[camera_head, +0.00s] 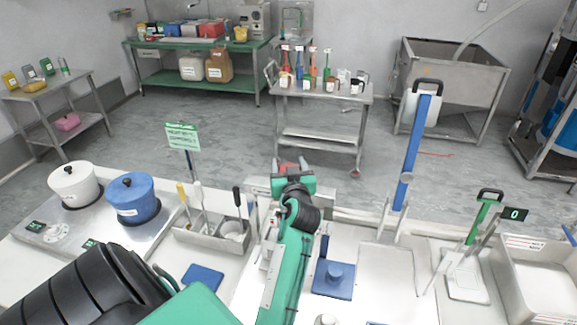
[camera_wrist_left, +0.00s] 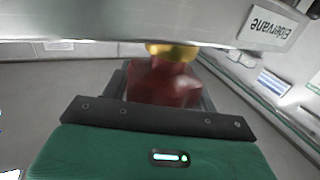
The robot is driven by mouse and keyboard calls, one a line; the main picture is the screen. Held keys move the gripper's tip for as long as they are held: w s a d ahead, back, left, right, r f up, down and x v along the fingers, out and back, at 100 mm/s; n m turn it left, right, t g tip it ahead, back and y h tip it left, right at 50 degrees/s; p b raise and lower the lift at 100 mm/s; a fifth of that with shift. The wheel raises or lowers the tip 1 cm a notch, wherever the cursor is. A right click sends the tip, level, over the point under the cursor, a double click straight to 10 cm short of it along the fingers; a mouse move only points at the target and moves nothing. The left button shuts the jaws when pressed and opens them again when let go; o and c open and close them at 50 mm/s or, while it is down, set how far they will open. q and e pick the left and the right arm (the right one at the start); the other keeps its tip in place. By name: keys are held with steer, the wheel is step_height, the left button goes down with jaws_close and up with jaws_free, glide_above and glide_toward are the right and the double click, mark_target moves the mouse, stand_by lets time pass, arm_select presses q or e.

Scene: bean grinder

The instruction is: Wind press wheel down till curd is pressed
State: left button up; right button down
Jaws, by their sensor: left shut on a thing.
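My left gripper (camera_head: 290,172) reaches away from me over the counter at the centre of the head view. It is shut on a red knob with a yellow collar (camera_wrist_left: 165,80), seen close in the left wrist view between the dark jaws; I take it for part of the press wheel. A metal housing (camera_wrist_left: 130,22) with an upside-down "Eldervane" label crosses the top of that view. In the head view only a bit of red (camera_head: 285,167) shows, and my arm covers most of the machine. I cannot make out the curd. My right gripper is not in view.
A grey caddy of tools (camera_head: 212,240) stands left of my forearm. A white pot (camera_head: 75,183) and a blue pot (camera_head: 131,197) are further left. A blue press plate (camera_head: 333,279) lies right of the arm, and a tall blue lever (camera_head: 412,150) rises beyond it.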

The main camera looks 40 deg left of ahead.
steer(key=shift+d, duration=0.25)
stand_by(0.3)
arm_select(q)
steer(key=o, duration=1)
steer(key=shift+c, duration=0.2)
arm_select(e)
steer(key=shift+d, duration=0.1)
